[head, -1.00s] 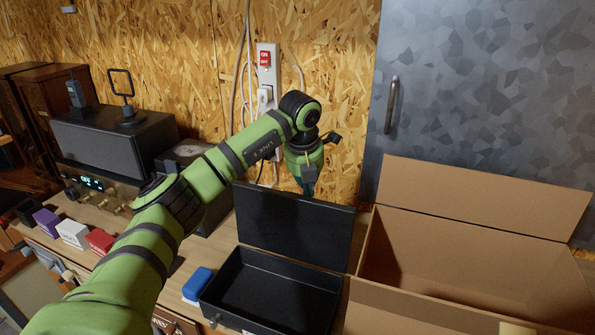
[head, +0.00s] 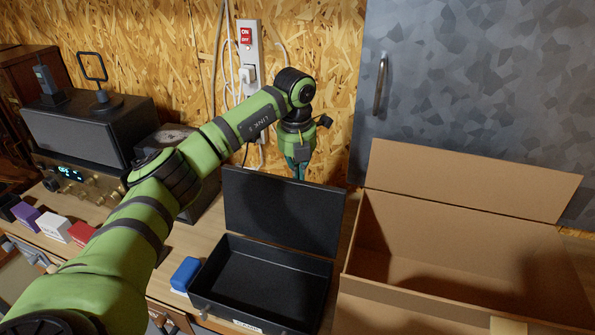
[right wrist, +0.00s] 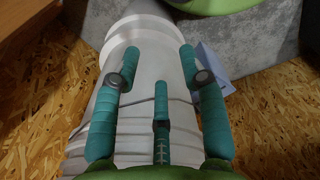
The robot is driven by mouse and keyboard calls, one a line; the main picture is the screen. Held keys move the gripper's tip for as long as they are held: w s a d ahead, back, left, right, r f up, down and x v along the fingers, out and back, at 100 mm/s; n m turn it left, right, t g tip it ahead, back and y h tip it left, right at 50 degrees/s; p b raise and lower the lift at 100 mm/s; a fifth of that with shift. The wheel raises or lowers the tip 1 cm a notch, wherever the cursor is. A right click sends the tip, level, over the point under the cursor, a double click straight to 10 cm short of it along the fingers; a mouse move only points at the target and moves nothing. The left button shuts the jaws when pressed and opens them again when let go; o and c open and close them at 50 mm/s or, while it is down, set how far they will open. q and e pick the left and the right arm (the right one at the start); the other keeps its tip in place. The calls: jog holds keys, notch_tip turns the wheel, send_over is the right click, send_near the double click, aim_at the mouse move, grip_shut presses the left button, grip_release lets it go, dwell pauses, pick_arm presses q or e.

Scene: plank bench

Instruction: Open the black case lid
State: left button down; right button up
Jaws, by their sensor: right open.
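The black case (head: 262,286) sits on the bench, with its empty tray facing up. Its lid (head: 283,213) stands up, roughly upright, along the back edge, so the case is open. My left gripper (head: 299,168) points down just behind the lid's top edge, and the lid hides its fingertips. I cannot tell whether it touches the lid or whether its fingers are open. My right gripper (right wrist: 159,62) shows in the right wrist view with its teal fingers spread and nothing between them.
An open cardboard box (head: 455,245) stands close on the case's right. A blue block (head: 185,274) lies at its left. Red (head: 81,232), white (head: 54,227) and purple (head: 25,215) blocks lie further left. A grey metal cabinet (head: 470,90) rises behind the box.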

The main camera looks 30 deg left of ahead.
pick_arm(q)
notch_tip(320, 180, up, 12)
jog(key=s, duration=0.1)
jog(key=shift+s+d+f, duration=0.1)
